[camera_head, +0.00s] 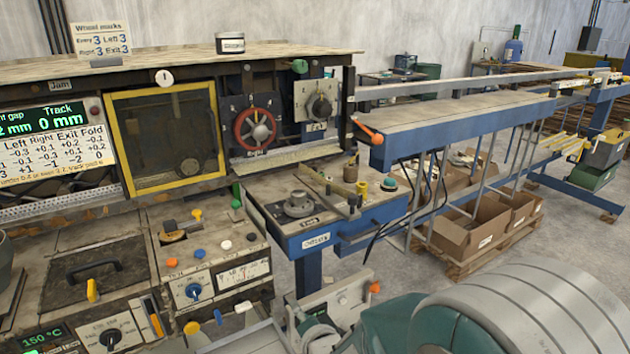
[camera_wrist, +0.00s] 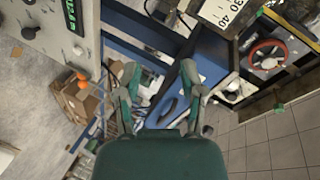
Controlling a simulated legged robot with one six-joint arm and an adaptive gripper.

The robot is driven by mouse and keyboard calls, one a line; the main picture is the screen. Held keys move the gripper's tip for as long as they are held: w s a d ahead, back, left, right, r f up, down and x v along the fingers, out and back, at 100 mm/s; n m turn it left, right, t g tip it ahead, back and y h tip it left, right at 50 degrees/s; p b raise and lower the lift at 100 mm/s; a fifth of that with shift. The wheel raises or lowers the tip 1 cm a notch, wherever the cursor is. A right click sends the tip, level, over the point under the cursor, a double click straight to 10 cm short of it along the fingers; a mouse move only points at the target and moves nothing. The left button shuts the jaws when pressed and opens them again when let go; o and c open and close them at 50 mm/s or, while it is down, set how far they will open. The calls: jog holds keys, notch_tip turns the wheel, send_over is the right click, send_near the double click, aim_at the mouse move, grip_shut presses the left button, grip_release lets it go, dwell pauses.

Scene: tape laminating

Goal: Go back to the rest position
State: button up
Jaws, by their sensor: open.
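My gripper (camera_wrist: 159,76) shows in the wrist view with its two grey fingers spread apart and nothing between them. Its dark green body fills the bottom middle of that view. Beyond the fingers are a blue frame and the floor, apart from them as far as I can tell. In the head view, parts of my arm in green and grey fill the lower right; the fingertips are hard to make out there.
The laminating machine's panel (camera_head: 213,268) stands at left, with a red handwheel (camera_head: 256,129) above; the wheel also shows in the wrist view (camera_wrist: 268,54). A blue table (camera_head: 330,215) and conveyor beam (camera_head: 460,128) extend right. Cardboard boxes (camera_head: 470,228) stand on a pallet beneath.

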jog(key=s+d+r+n+g+h, duration=0.45)
jog(key=s+d+r, duration=0.3)
jog(key=d, duration=0.45)
jog(key=s+d+r+n+g, duration=0.1)
jog(key=s+d+r+n, duration=0.1)
jog(key=s, duration=0.5)
jog(key=s+d+r+n+g+h, duration=0.1)
jog(key=s+d+r+n+g, duration=0.1)
jog(key=s+d, duration=0.2)
jog(key=s, duration=0.3)
jog(key=shift+d+r, duration=0.2)
